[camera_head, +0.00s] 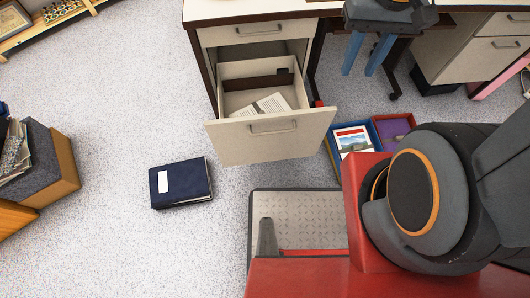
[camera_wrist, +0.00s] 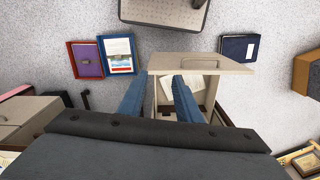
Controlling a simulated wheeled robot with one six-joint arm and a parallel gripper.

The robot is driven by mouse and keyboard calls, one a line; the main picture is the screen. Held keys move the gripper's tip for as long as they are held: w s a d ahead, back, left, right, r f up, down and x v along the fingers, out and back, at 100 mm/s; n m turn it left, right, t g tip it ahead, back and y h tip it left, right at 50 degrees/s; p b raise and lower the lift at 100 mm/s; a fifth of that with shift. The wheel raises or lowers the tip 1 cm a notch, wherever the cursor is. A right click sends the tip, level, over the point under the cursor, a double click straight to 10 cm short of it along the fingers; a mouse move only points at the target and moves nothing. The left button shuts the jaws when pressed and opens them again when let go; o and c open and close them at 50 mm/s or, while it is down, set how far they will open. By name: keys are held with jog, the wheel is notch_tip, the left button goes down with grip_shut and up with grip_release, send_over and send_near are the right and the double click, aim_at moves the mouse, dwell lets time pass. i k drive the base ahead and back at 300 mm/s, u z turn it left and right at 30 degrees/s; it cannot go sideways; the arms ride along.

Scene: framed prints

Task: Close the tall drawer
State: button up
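The tall drawer (camera_head: 225,147) is pulled out of the desk, under a shallower shut drawer (camera_head: 257,31). Its beige front with a bar handle (camera_head: 273,128) faces the near side, and papers (camera_head: 262,106) lie inside. The wrist view also shows the open drawer's front (camera_wrist: 225,67). My gripper (camera_head: 365,64) is right of the drawer box and farther back than its front, near the desk's edge. Its two blue fingers are apart with nothing between them; in the wrist view, one fingertip overlaps the drawer in the picture (camera_wrist: 158,80). I cannot tell any contact.
A dark blue binder (camera_head: 181,183) lies on the floor in front, left of the drawer. A blue tray (camera_head: 334,158) and a red tray (camera_head: 379,135) sit on the floor right of it. A grey box (camera_head: 48,150) stands far left. Speckled floor between is free.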

aim_at(300, 131)
jog(key=u, duration=1.05)
jog(key=k, duration=0.75)
jog(key=u, duration=0.15)
